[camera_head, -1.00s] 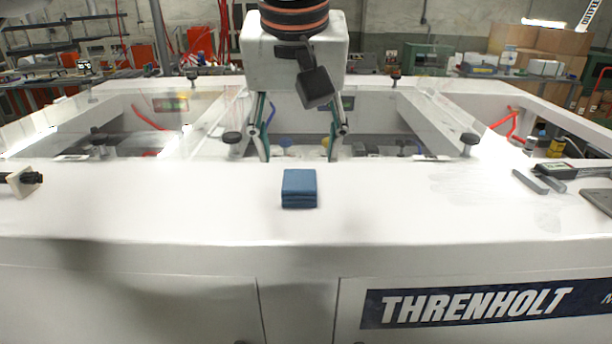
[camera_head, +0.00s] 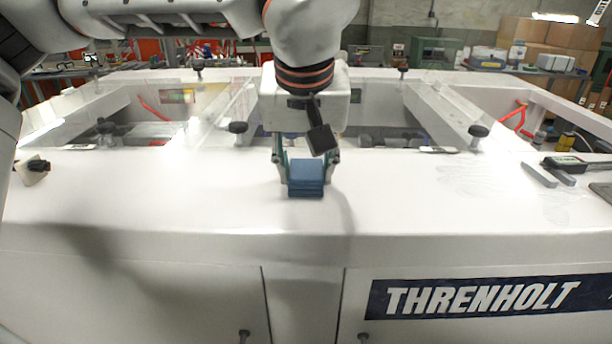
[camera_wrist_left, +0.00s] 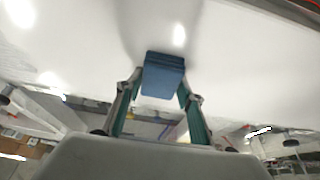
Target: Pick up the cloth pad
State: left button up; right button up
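The cloth pad (camera_head: 306,178) is a blue, folded, layered block at the middle of the white top, near its front edge. My left gripper (camera_head: 306,172) points down over it, one finger at each side. The fingers sit close against the pad's sides and look shut on it. In the left wrist view, the pad (camera_wrist_left: 163,76) lies between the two fingertips of the left gripper (camera_wrist_left: 161,82). I cannot tell whether the pad is clear of the surface. My right gripper is not in view.
The white top (camera_head: 150,205) is clear on both sides of the pad. A caliper-like tool (camera_head: 566,163) and grey bars (camera_head: 538,175) lie at the right. A small fitting (camera_head: 33,170) is at the left. Recessed openings with black knobs (camera_head: 238,128) lie behind.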

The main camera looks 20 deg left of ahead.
aim_at(306, 169)
pick_arm(q)
jog(key=shift+c, duration=1.2)
jog(key=shift+r, duration=0.1)
jog(key=shift+r, duration=0.6)
notch_tip(306, 169, up, 19)
jog(key=p, duration=0.3)
jog(key=shift+f+p, duration=0.2)
jog(key=shift+p, duration=0.1)
